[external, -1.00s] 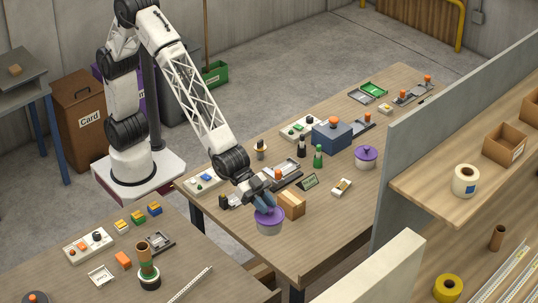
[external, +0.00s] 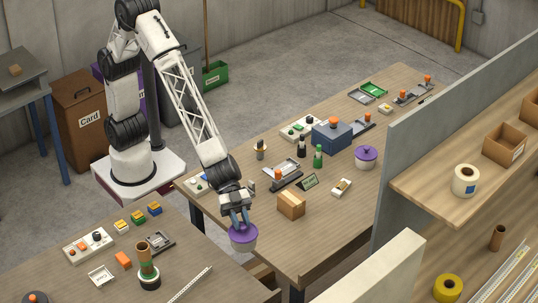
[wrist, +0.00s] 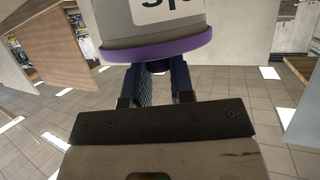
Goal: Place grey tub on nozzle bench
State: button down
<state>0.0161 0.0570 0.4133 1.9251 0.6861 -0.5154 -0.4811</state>
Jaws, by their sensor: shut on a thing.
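The grey tub (external: 243,246) has a purple lid and hangs below my gripper (external: 240,222), which is shut on it at the lid. In the external view it is in the air off the near left edge of the middle bench, over the gap between the two benches. In the wrist view the grey tub (wrist: 160,18) fills the top centre, with its purple rim nearest the fingers and part of a printed label showing. The fingers of my gripper (wrist: 162,72) reach up to the lid. I cannot tell which bench is the nozzle bench.
The middle bench (external: 335,215) holds a cardboard box (external: 291,205), a blue machine (external: 332,136) and another purple-lidded tub (external: 366,158). The near left bench (external: 75,280) holds a green and brown cylinder (external: 147,265), a button panel (external: 89,244) and small coloured blocks. Its right end has some clear top.

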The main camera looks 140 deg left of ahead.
jog(key=s+d+f+m+g+h, duration=0.3)
jog(key=s+d+f+m+h, duration=0.1)
jog(key=s+d+f, duration=0.1)
jog(key=shift+s+d+f+m+h, duration=0.25)
jog(key=shift+s+d+m+h, duration=0.15)
jog(key=shift+s+d, duration=0.55)
jog(key=shift+w+d, duration=0.15)
jog(key=shift+w, duration=0.15)
jog(key=w+d+f, duration=0.1)
jog(key=w+d, duration=0.1)
jog(key=w, duration=1.3)
jog(key=shift+w+d+f, duration=0.2)
jog(key=shift+w+d, duration=0.1)
jog(key=shift+d, duration=0.1)
jog(key=shift+f, duration=0.1)
jog(key=shift+f, duration=1.7)
jog(key=shift+f, duration=0.1)
jog(key=c, duration=1)
grip_release()
